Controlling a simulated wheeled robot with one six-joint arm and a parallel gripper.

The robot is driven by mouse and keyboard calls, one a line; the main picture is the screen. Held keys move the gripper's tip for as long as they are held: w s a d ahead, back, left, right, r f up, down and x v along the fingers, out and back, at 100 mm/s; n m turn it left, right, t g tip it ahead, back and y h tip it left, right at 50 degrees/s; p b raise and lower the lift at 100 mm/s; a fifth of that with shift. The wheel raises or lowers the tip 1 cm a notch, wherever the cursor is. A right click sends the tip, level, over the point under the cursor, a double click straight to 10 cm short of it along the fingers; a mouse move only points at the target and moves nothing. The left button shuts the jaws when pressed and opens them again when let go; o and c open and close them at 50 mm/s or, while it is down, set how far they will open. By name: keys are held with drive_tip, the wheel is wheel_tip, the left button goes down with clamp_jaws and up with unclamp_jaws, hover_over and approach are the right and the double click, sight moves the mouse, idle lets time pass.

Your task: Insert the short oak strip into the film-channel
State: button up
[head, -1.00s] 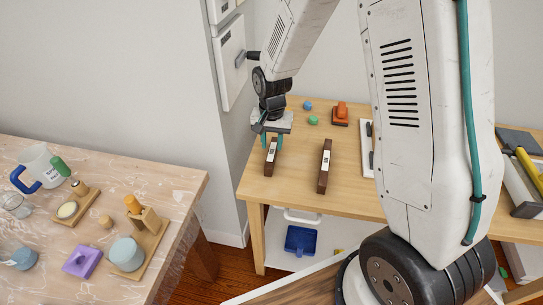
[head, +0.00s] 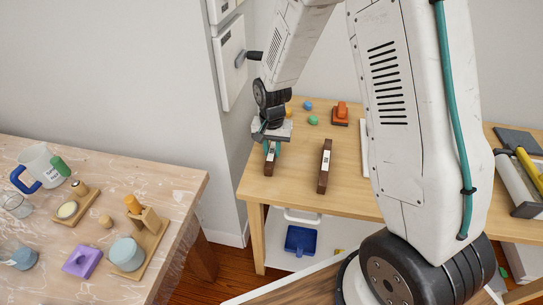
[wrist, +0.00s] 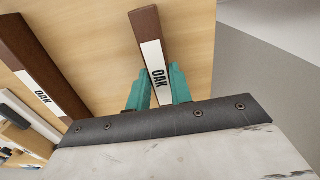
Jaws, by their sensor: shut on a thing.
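The short oak strip (head: 268,170), dark brown with a white label, is near the left edge of the wooden table. In the wrist view, the strip (wrist: 147,28) lies between the teal fingers, with its OAK label close to them. My gripper (wrist: 161,74) is shut on it; in the head view my gripper (head: 271,151) is at the strip's far end. I cannot tell whether the strip is clear of the tabletop. A longer oak strip (head: 324,168) lies to the right, apart from my gripper. I cannot make out the film-channel for certain.
The wooden table (head: 300,178) has bare room between the strips. A green knob (head: 313,120), a blue knob (head: 308,105) and an orange-red tool (head: 341,112) are at the back. A marbled table (head: 178,185) with casting items stands at left. A wall corner is close to my gripper.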

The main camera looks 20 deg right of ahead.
sight(272, 151)
drive_tip(key=shift+r, duration=2.4)
